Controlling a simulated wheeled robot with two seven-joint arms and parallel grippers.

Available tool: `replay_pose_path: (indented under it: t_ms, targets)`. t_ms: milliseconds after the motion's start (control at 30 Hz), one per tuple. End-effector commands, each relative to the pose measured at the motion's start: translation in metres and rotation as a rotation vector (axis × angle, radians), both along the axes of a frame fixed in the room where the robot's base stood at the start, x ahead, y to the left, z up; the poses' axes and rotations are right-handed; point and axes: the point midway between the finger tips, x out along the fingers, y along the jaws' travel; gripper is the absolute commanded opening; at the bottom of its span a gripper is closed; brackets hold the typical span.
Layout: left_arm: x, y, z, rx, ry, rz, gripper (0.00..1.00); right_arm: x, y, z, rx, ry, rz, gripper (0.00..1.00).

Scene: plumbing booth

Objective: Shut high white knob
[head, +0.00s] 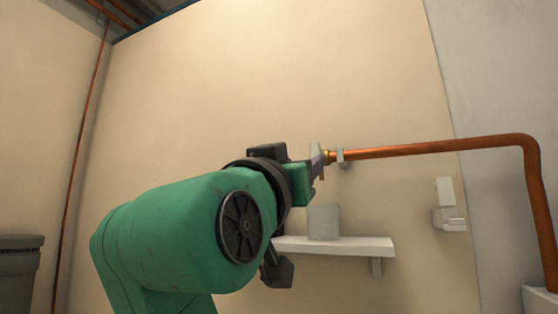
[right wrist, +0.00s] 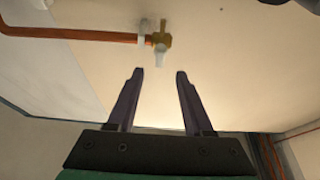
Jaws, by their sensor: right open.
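The white knob (right wrist: 160,58) sits on a small brass valve (right wrist: 161,39) at the end of a copper pipe, in the right wrist view. My right gripper (right wrist: 159,72) is open, with one finger on each side of the knob's line. The knob's tip lies just beyond the fingertips, centred between them; contact is not visible. In the head view my right gripper (head: 320,162) is at the pipe's end, and its finger and arm hide most of the valve. A pale piece shows just above the finger there. My left gripper is not in view.
The copper pipe (head: 430,147) runs right along the wall and bends down; a clamp (head: 340,157) holds it near the valve. Below are a white shelf (head: 355,245) with a grey box (head: 323,221) and a white wall holder (head: 447,212). A dark bin (head: 20,270) stands far left.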

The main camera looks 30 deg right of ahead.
Motion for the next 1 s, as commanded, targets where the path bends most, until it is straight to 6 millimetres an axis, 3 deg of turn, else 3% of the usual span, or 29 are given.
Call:
replay_pose_path:
  t_ms: [200, 400, 600, 800, 833, 900, 967, 1000]
  targets:
    - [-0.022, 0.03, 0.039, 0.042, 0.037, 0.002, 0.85, 0.03, -0.044, 0.03, 0.001, 0.003, -0.003, 0.51]
    - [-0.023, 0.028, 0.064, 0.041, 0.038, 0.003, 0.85, 0.056, -0.082, 0.046, 0.002, 0.005, -0.003, 0.51]
    - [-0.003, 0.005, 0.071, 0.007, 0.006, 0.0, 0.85, 0.067, -0.097, 0.049, 0.0, 0.001, 0.002, 0.51]
    - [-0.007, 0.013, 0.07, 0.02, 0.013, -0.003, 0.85, 0.068, -0.097, 0.047, 0.0, 0.001, 0.002, 0.51]
    - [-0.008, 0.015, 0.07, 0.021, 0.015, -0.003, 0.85, 0.068, -0.097, 0.047, 0.0, 0.001, 0.002, 0.47]
    - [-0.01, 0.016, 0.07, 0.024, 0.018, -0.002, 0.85, 0.068, -0.097, 0.047, 0.001, 0.002, 0.002, 0.21]
    - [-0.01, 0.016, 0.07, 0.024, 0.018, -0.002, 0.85, 0.068, -0.097, 0.047, 0.001, 0.002, 0.002, 0.0]
    - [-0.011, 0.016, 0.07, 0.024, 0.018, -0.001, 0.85, 0.068, -0.097, 0.047, 0.002, 0.002, 0.002, 0.0]
